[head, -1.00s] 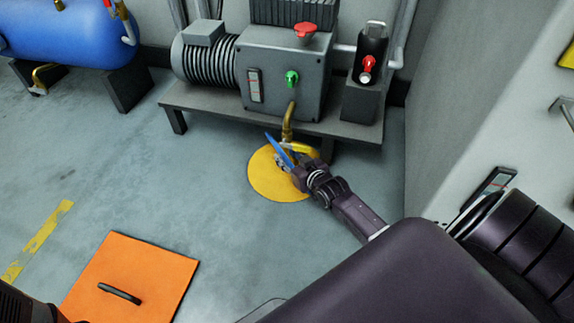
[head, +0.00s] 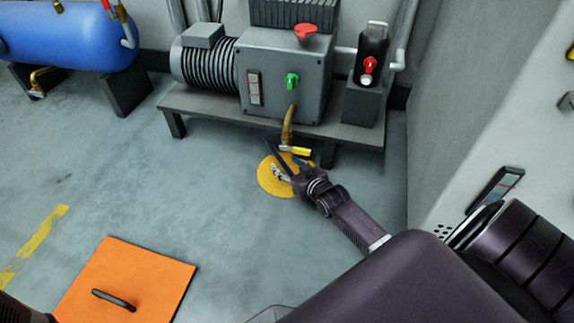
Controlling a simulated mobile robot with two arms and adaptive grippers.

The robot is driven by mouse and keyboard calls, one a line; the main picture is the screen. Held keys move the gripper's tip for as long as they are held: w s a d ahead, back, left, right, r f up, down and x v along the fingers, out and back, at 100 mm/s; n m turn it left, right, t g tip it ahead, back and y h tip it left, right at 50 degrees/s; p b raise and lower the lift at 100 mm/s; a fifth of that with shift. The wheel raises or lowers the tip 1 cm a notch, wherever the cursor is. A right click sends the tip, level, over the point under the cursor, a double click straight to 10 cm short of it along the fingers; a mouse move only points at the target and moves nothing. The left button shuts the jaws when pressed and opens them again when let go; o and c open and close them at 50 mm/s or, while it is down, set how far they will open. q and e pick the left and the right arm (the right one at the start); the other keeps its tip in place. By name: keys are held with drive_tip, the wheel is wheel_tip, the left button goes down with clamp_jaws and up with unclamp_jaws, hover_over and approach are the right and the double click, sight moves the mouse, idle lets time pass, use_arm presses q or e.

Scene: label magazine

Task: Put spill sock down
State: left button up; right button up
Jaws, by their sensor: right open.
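My right gripper (head: 283,168) is open, low over a flat yellow round patch (head: 266,186) on the floor in front of the pump bench. Its dark fingers cover part of the patch. A short yellow bar (head: 297,151) is beside the gripper, just under a brass spout (head: 288,128). I cannot tell whether this bar is the spill sock or part of the spout. No spill sock can be made out for sure.
A grey pump unit (head: 285,80) stands on a low bench (head: 205,106) behind the gripper. An orange panel (head: 150,270) with a black handle lies at the lower left. A blue tank (head: 70,38) is at the back left. The floor between is clear.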

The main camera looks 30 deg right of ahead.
drive_tip(key=shift+r, duration=0.2)
drive_tip(key=p+v, duration=0.8)
drive_tip(key=v, duration=0.2)
drive_tip(key=shift+s+r, duration=0.2)
drive_tip(key=shift+s, duration=0.1)
drive_tip(key=shift+s+r+p, duration=0.15)
drive_tip(key=shift+s+p, duration=0.15)
drive_tip(key=shift+s, duration=0.3)
